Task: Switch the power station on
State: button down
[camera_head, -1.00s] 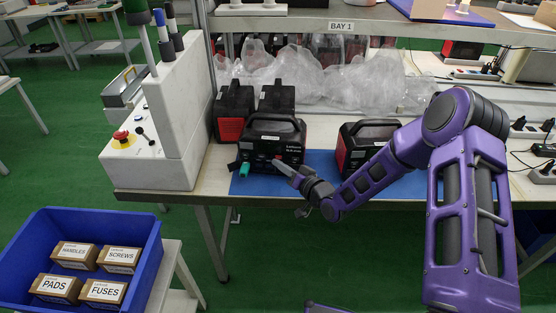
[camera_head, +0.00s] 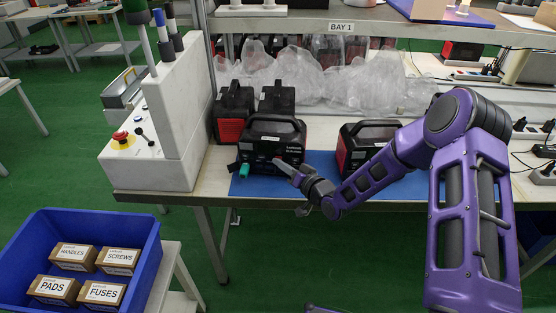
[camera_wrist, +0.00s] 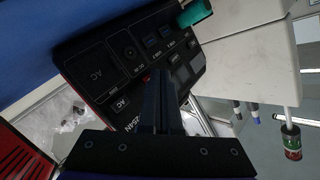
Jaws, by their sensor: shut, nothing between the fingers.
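The power station (camera_head: 275,138) is a black box with a top handle, standing on the blue mat (camera_head: 245,187) on the bench. Its front panel also shows in the wrist view (camera_wrist: 110,62), with AC and USB sockets and buttons. A teal plug (camera_head: 244,170) sits at the panel's lower left; it also shows in the wrist view (camera_wrist: 195,13).
A second power station (camera_head: 365,145) stands close to the right, beside my arm. Two more (camera_head: 234,112) stand behind. A white console (camera_head: 165,125) with a red emergency button (camera_head: 121,136) is at the left. A blue bin (camera_head: 140,262) holds labelled boxes.

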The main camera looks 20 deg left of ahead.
jog(key=shift+s, duration=0.15)
jog(key=shift+s+d, duration=0.15)
jog(key=shift+s, duration=0.55)
jog(key=shift+s+d+b, duration=0.15)
jog(key=shift+s+d, duration=0.05)
jog(key=shift+s, duration=1.3)
jog(key=shift+s+d+b, duration=0.15)
jog(key=shift+s+d, duration=0.05)
jog(key=shift+s, duration=1.25)
